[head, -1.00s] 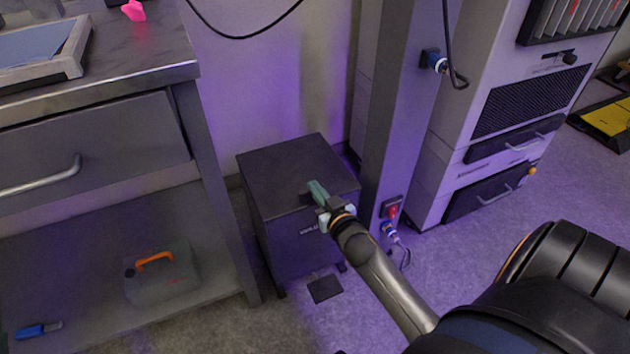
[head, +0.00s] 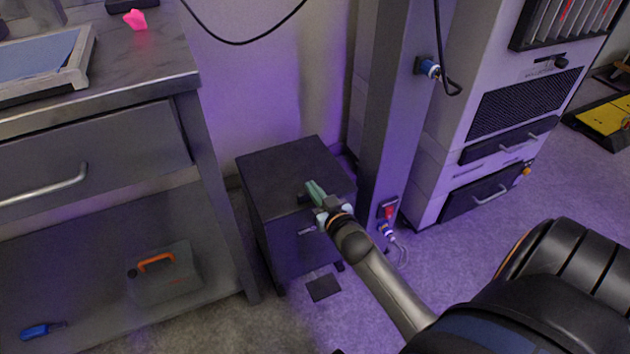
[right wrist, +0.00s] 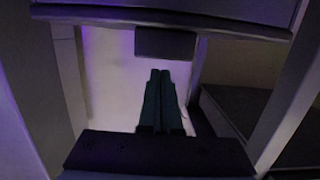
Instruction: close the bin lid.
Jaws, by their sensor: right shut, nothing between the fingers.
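The bin (head: 295,240) is a dark box on the floor between the bench and the grey upright. Its flat dark lid (head: 285,165) lies level across the top, with no gap visible in the head view. A dark pedal-like plate (head: 323,287) lies at its front foot. My right gripper (head: 314,189) is shut and empty, its greenish fingers over the lid's front edge; I cannot tell whether they touch it. The shut fingers also show in the right wrist view (right wrist: 162,98), where the surroundings are too dark to identify surely. My left gripper is not in view.
A metal bench (head: 150,60) with a drawer and a lower shelf stands at left; a grey case with an orange handle (head: 163,275) sits on that shelf. The upright (head: 388,110) and a white cabinet (head: 470,130) stand at right.

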